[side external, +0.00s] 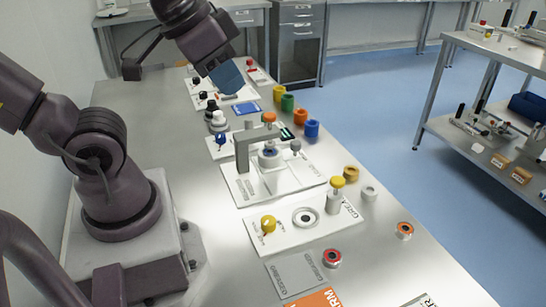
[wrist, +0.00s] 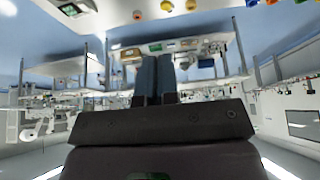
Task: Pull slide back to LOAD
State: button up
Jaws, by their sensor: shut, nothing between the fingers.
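The station with the LOAD marking is a white plate (side external: 245,190) near the middle of the bench in the side external view. A grey bracket (side external: 243,150) stands on it, with an orange knob (side external: 269,118) at its top. A pale block, which looks like the slide (side external: 280,178), lies under and in front of the bracket. A grey ball knob (side external: 295,146) stands at its right. My gripper (side external: 228,78) is raised behind and left of this station, apart from it. Its blue fingers are together in the wrist view (wrist: 155,80), with nothing between them.
Behind the bracket stand yellow, green, orange and blue cups (side external: 288,103). In front is a plate with a yellow knob (side external: 268,224) and a yellow-topped post (side external: 336,190). A red-rimmed part (side external: 332,258) sits nearer.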

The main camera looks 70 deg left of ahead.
jog(key=o, duration=0.3)
jog(key=shift+f, duration=0.15)
jog(key=o, duration=0.7)
jog(key=shift+w+a+f+g, duration=0.2)
jog(key=shift+w+f+g, duration=0.15)
jog(key=shift+f, duration=0.15)
jog(key=shift+w+a+f+g, duration=0.2)
jog(key=shift+w+f+g, duration=0.15)
jog(key=shift+f, duration=0.15)
jog(key=shift+c, duration=0.2)
jog(key=m+g+y, duration=0.3)
jog(key=m+g, duration=0.4)
jog(key=m, duration=0.2)
send_over(296, 142)
jog(key=w+d, duration=0.4)
notch_tip(296, 142, down, 17)
jog(key=x, duration=0.8)
jog(key=s+x, duration=0.1)
jog(key=x, duration=0.3)
jog(key=shift+a+f, duration=0.1)
jog(key=shift+a, duration=0.25)
